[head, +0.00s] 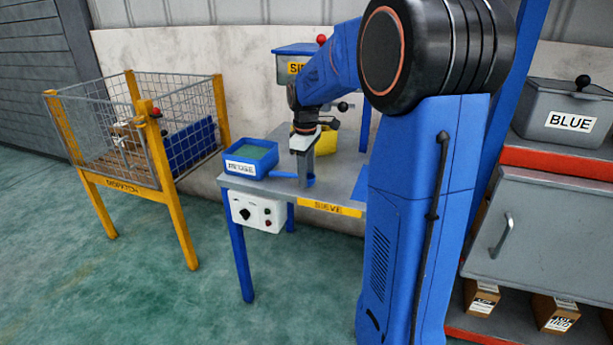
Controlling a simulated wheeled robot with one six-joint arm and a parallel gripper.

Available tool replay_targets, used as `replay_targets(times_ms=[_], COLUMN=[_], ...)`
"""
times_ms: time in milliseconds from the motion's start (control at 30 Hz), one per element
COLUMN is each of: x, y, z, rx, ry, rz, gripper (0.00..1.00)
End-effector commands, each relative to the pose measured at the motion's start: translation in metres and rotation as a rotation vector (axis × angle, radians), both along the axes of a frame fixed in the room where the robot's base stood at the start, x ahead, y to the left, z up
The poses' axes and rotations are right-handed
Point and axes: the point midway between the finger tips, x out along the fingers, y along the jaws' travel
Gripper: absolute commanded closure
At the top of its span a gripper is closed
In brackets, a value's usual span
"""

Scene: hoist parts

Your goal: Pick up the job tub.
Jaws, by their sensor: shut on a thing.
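A small blue tub (249,161) with a white label and green contents is at the left end of the grey sieve table. Its label is too blurred to read surely, so I cannot confirm it is the job tub. A blue handle (284,175) runs right from the tub to my gripper. My gripper (304,178) points down over the table and is shut on this handle; its fingertips are partly hard to make out. The tub looks level, at or very near the tabletop; I cannot tell if it touches.
The sieve table (340,190) has a control box (258,212) on its front. A yellow container (326,146) sits behind my gripper. The yellow-framed dispatch cage (120,182) stands left. A grey cabinet (540,225) with a BLUE bin (563,108) stands right. Floor at front left is clear.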

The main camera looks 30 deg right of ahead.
Motion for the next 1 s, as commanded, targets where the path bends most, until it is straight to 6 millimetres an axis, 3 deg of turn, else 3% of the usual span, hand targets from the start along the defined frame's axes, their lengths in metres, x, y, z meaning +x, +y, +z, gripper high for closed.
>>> replay_targets(times_ms=[400, 433, 500, 833, 1000], x=[0.000, 0.000, 0.000, 0.000, 0.000], y=[0.000, 0.000, 0.000, 0.000, 0.000], z=[-0.009, -0.010, -0.009, -0.008, 0.008], rx=[0.000, 0.000, 0.000, 0.000, -0.001], ry=[0.001, 0.000, 0.000, 0.000, -0.003], rz=[0.000, 0.000, 0.000, 0.000, 0.000], gripper=[0.86, 0.57, 0.41, 0.41, 0.41])
